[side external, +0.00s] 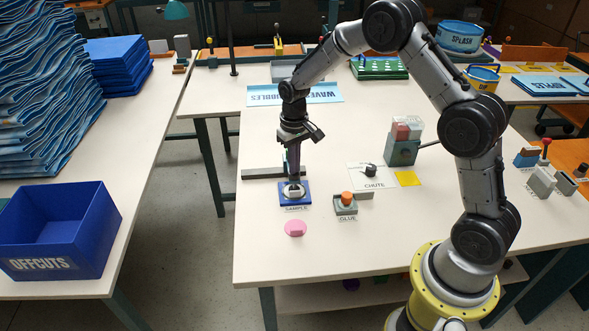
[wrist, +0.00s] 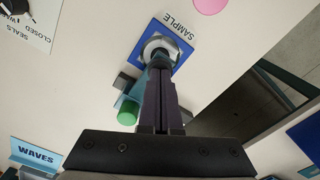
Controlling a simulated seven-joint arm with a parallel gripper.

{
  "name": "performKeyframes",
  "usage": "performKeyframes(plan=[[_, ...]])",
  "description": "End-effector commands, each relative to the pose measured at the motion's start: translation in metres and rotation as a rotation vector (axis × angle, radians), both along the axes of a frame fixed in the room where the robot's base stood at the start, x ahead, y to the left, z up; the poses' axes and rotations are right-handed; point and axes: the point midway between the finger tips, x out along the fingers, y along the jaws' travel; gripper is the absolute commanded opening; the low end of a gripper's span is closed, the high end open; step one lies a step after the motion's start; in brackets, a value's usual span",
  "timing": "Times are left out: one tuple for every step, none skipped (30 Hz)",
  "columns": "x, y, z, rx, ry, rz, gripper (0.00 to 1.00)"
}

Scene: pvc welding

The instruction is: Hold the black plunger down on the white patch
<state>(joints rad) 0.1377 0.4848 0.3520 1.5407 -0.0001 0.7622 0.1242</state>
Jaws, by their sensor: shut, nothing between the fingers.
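The blue SAMPLE plate (side external: 284,200) lies near the table's front left. A round white patch (side external: 302,192) sits on it, with the black plunger (side external: 293,189) at its middle. My gripper (side external: 294,177) points straight down over the plunger, its fingers together and empty. In the wrist view the shut fingertips (wrist: 160,68) reach the plunger (wrist: 159,55), which sits within the white patch (wrist: 150,43) on the blue plate (wrist: 137,65). The fingers seem to touch the plunger's top, but they partly hide it, so I cannot tell how far down it is.
A dark bar (side external: 258,173) and a green cylinder (wrist: 128,112) stand close to the plate. A pink disc (side external: 295,228) lies in front. The GLUE box (side external: 345,206) with its orange button and the CHUTE sheet (side external: 360,180) are to the right.

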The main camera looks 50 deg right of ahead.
Motion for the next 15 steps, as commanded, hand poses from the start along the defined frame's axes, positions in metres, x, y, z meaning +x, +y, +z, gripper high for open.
performKeyframes(plan=[[-0.003, -0.001, -0.003, 0.000, 0.012, 0.000, 0.00], [-0.003, -0.001, -0.001, 0.000, 0.012, 0.000, 0.00], [-0.003, -0.001, 0.002, 0.000, 0.011, 0.000, 0.00], [-0.003, -0.001, 0.004, 0.000, 0.010, 0.000, 0.00], [-0.003, -0.001, 0.006, 0.000, 0.009, 0.000, 0.00], [-0.002, 0.000, 0.008, 0.000, 0.009, 0.000, 0.00], [-0.002, 0.000, 0.010, 0.000, 0.009, 0.000, 0.00], [-0.002, 0.000, 0.012, 0.000, 0.008, 0.000, 0.00], [-0.002, 0.000, 0.015, 0.000, 0.007, 0.000, 0.00], [-0.002, 0.000, 0.017, 0.001, 0.006, 0.000, 0.00], [-0.001, 0.000, 0.019, 0.000, 0.005, 0.000, 0.00], [-0.001, 0.000, 0.021, 0.000, 0.004, 0.000, 0.00], [-0.001, 0.000, 0.023, 0.000, 0.004, 0.000, 0.00], [-0.001, 0.000, 0.025, 0.000, 0.004, 0.000, 0.00], [-0.001, 0.000, 0.027, 0.000, 0.003, 0.000, 0.00]])
